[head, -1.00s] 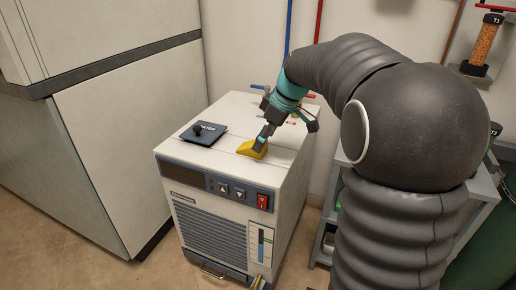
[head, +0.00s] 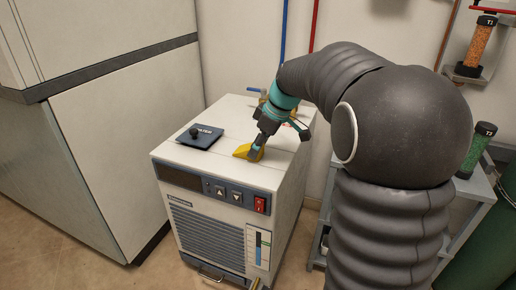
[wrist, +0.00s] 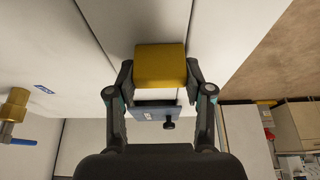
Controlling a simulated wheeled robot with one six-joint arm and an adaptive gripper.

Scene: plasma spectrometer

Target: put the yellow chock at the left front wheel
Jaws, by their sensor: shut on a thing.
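The yellow chock (head: 243,152) is a small wedge at the top of the white chiller (head: 178,219), near the front right of its lid. My gripper (head: 256,150) comes down from the right and is shut on the chock. In the wrist view, the chock (wrist: 160,65) sits between the two fingertips (wrist: 160,76). I cannot tell whether the chock touches the lid or hangs just above it. The chiller's left front wheel is not visible.
A dark blue plate with a black knob (head: 200,136) lies on the lid, left of the chock. A large white cabinet (head: 105,140) stands close on the left. A grey shelf (head: 480,190) stands on the right. Brown floor (head: 165,272) is open in front.

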